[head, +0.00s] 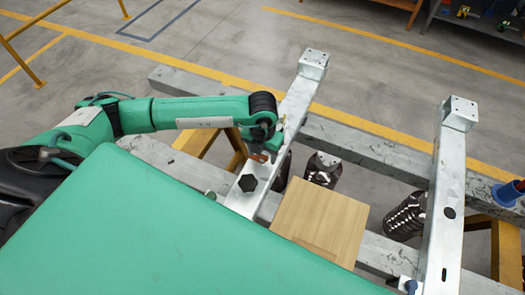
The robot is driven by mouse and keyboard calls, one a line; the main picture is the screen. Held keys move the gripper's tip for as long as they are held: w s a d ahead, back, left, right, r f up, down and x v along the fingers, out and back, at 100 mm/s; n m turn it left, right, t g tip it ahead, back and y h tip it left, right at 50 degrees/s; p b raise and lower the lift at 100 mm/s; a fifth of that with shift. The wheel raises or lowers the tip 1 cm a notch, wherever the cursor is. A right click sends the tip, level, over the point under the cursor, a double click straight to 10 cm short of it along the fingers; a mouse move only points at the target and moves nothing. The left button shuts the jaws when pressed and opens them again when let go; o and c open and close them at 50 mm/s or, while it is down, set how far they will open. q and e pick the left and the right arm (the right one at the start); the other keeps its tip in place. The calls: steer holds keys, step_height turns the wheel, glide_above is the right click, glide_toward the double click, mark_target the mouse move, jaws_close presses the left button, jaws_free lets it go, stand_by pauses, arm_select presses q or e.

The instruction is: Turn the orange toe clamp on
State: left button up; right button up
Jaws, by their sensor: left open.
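My left arm reaches in from the left, and its gripper (264,147) hangs over the near end of the left galvanized steel beam (296,105). The gripper is open, but its fingers are small and partly hidden by the wrist. A small orange-brown piece (259,157) shows right under the gripper, at the beam. It may be part of the orange toe clamp; most of it is hidden, and I cannot tell whether the fingers touch it. My right gripper is not in view.
A blue fitting (507,193) is far right.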

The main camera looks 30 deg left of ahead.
arm_select(q)
steer(key=c, duration=1)
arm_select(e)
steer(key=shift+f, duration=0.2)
arm_select(q)
steer(key=shift+f+m+b, duration=0.2)
steer(key=shift+m+b, duration=0.5)
steer(key=shift+b, duration=0.35)
steer(key=m+b, duration=0.4)
steer(key=b, duration=0.1)
steer(key=shift+m, duration=0.4)
steer(key=shift+r+m+b, duration=0.2)
steer(key=shift+m+b, duration=0.3)
steer(key=shift+b, duration=0.05)
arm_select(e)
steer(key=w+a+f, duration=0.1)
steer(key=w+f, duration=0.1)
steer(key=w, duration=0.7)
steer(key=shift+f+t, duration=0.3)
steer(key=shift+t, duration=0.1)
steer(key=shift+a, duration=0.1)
